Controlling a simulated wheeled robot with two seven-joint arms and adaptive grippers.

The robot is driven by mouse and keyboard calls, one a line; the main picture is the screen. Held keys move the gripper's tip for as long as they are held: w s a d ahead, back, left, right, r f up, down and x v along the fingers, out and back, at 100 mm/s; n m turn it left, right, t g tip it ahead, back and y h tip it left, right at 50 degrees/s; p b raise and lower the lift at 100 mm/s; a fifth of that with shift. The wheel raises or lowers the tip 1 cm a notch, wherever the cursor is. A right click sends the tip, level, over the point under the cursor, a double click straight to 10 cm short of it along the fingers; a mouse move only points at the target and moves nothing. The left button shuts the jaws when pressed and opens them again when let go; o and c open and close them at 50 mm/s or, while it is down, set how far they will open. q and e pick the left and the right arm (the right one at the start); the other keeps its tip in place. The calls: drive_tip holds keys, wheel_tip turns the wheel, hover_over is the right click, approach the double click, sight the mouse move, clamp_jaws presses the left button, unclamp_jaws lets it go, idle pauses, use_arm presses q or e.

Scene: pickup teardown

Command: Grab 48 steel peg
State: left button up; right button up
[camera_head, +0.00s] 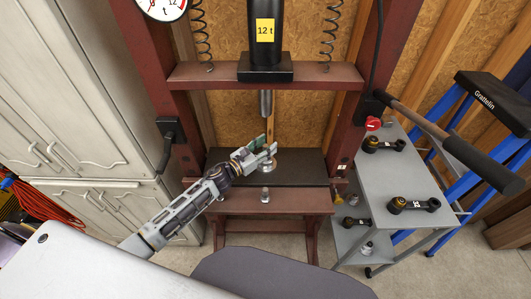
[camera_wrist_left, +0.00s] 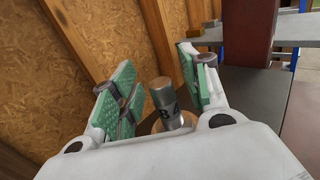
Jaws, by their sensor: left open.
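A steel peg (camera_wrist_left: 165,98) with a dark marking, only partly readable, stands upright in the left wrist view, with a ring-like brass-coloured base around its foot. My left gripper (camera_head: 262,149) is open over the black press bed (camera_head: 225,165). Its green-padded fingers (camera_wrist_left: 152,75) stand on either side of the peg, with gaps to it. In the head view, the gripper hides most of the peg; a round silver part (camera_head: 264,165) shows below the fingers. A smaller steel piece (camera_head: 265,194) stands near the bed's front edge. My right gripper is not in view.
The press ram (camera_head: 265,102) hangs just above the gripper, between the red press posts (camera_head: 170,90). A grey cart (camera_head: 385,175) on the right holds black tools. A long press handle (camera_head: 450,140) reaches across the right side.

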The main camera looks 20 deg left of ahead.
sight(266, 145)
use_arm(q)
drive_tip(key=shift+c, duration=0.5)
clamp_jaws()
drive_tip(key=shift+r, duration=0.1)
drive_tip(key=shift+r, duration=0.1)
drive_tip(key=shift+r+p, duration=0.6)
drive_tip(key=shift+r, duration=4.3)
